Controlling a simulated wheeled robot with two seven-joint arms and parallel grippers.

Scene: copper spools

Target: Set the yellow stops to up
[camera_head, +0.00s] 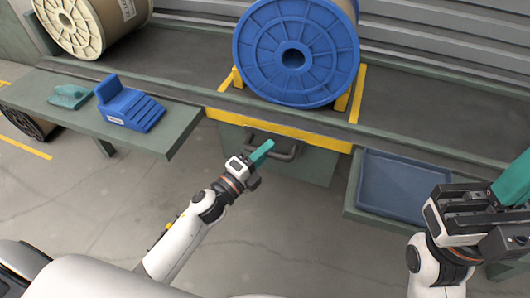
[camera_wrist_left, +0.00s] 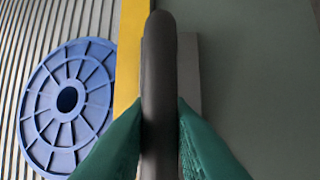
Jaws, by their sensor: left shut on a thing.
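Small yellow stops stand low beside the large blue spool (camera_head: 294,50), one at its left (camera_head: 237,78) and one at its right (camera_head: 342,101). The spool partly hides them, and I cannot tell how they are set. Below the yellow front edge (camera_head: 278,130) is a dark grey handle (camera_head: 289,153) on a green panel. My left gripper (camera_head: 267,147) is shut on this handle. In the left wrist view its teal fingers press both sides of the handle (camera_wrist_left: 160,60). My right gripper (camera_head: 512,185) is at the right edge, partly cut off; its jaws are unclear.
A green side shelf (camera_head: 75,118) at left holds a blue stepped block (camera_head: 128,104) and a teal piece (camera_head: 69,96). A cream spool (camera_head: 75,22) stands behind. An empty-looking blue tray (camera_head: 400,185) sits at right. The floor in front of the panel is clear.

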